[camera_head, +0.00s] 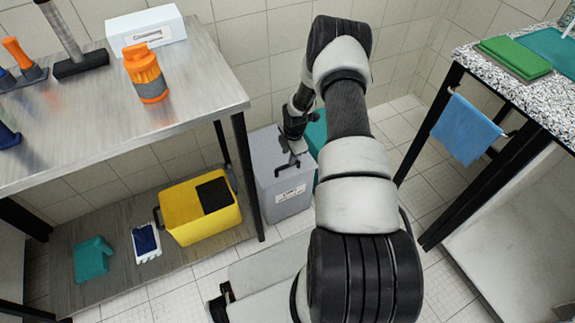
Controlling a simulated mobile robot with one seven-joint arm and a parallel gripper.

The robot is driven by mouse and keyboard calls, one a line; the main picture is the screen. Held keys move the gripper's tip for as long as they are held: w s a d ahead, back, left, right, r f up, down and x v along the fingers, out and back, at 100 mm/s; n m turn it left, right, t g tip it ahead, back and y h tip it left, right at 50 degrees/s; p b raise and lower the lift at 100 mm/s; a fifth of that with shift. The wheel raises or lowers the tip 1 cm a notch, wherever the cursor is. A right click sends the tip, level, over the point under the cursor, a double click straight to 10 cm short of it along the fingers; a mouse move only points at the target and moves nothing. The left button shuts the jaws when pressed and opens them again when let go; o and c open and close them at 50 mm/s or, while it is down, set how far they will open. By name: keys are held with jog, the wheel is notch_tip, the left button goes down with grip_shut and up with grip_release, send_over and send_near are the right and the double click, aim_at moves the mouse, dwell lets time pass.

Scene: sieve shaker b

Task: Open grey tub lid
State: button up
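The grey tub (286,203) stands upright on the tiled floor, between the steel table and my arm, with a white label on its front. Its grey lid (262,152) is on top and looks closed. A dark handle (280,168) shows near the lid's front edge. My gripper (298,150) points down at the right part of the lid, close to the handle. Whether it touches the lid or handle, and whether its fingers are open, is too small to tell.
A teal bin (318,130) stands behind the tub, partly hidden by my arm. The steel table (200,85) is at left, its dark leg (247,180) beside the tub. A yellow bucket (185,212) sits on its lower shelf. A speckled counter (480,65) is at right.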

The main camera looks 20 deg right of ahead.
aim_at(287, 165)
jog(key=f, duration=0.2)
jog(key=w+f+b, duration=0.1)
jog(key=f, duration=0.4)
jog(key=shift+w+f+b, duration=0.25)
jog(key=shift+b, duration=0.05)
grip_shut()
